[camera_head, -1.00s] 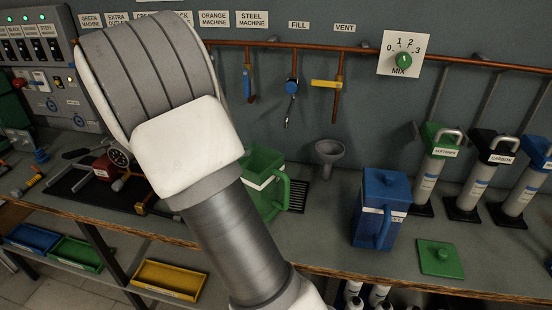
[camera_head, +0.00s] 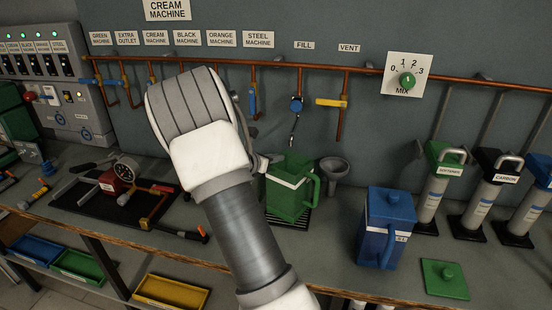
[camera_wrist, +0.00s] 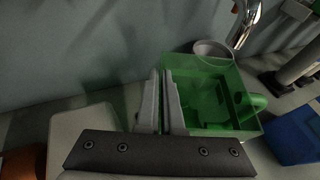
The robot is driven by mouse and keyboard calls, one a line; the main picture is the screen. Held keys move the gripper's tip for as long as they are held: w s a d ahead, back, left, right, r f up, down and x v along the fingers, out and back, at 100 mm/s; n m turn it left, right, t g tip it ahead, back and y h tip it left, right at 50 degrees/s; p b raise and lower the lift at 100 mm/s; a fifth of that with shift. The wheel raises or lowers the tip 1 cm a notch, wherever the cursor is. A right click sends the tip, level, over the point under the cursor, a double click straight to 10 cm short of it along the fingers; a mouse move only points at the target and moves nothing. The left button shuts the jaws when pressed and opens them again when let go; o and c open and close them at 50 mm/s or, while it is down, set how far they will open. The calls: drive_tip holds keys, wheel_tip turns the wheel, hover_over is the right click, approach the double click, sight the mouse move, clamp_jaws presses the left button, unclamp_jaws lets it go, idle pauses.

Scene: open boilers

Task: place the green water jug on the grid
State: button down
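The green water jug (camera_head: 287,195) stands upright without its lid, its handle to the right. It is over the dark slatted grid (camera_head: 303,219), most of which it hides; I cannot tell whether its base touches the grid. In the wrist view the jug (camera_wrist: 212,98) shows its open top. My gripper (camera_wrist: 164,82) has its two fingers close together at the jug's left rim, with the wall seemingly pinched between them. In the head view my arm hides most of the gripper.
A blue jug (camera_head: 385,230) stands to the right, with a green lid (camera_head: 444,279) on the counter beyond it. A grey funnel (camera_head: 334,168) is just right of the green jug. The fill pipe with its blue valve (camera_head: 296,104) hangs above.

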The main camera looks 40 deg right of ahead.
drive_tip(key=shift+f, duration=0.2)
drive_tip(key=c, duration=1.1)
unclamp_jaws()
